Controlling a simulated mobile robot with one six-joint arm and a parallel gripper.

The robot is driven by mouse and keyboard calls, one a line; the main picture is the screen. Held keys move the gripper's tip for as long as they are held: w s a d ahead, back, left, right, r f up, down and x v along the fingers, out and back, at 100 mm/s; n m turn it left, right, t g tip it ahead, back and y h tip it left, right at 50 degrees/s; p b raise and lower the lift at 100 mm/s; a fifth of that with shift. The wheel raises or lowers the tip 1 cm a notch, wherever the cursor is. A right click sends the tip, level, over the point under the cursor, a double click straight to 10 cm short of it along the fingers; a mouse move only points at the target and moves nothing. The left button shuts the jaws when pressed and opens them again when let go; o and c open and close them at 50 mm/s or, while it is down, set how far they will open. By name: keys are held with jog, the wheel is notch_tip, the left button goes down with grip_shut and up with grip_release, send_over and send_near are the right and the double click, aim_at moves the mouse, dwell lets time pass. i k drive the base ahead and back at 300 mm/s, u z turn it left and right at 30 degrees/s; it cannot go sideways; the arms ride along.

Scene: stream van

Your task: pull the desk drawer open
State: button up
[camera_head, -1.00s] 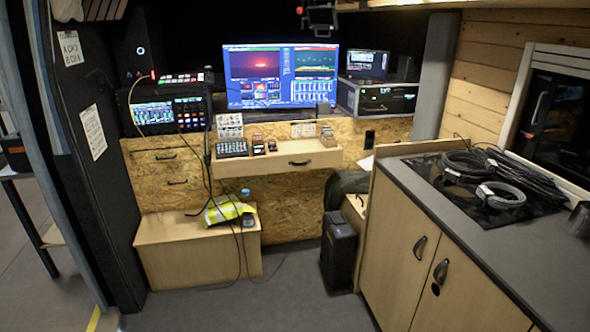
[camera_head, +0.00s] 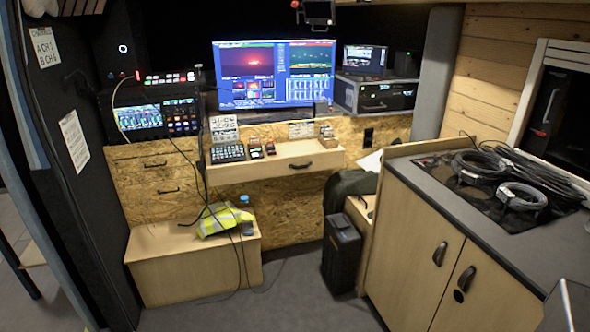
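The desk drawer (camera_head: 270,170) has a pale wood front under the desktop, below the large screen. Its dark handle (camera_head: 300,165) sits on the right part of the front. The drawer front looks flush with the desk, so it appears shut. Nothing touches the handle. A button panel (camera_head: 228,153) and small devices stand on the desktop above it.
A pale wood box (camera_head: 190,268) with a hi-vis vest (camera_head: 225,217) and loose cables stands at front left. A black case (camera_head: 341,254) stands right of the open floor (camera_head: 290,295). A counter (camera_head: 440,205) with coiled cables (camera_head: 480,163) bounds the right side.

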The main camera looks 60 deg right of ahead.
aim_at(250, 171)
jog(key=z, duration=0.25)
jog(key=i, duration=1.1)
jog(key=z, duration=0.45)
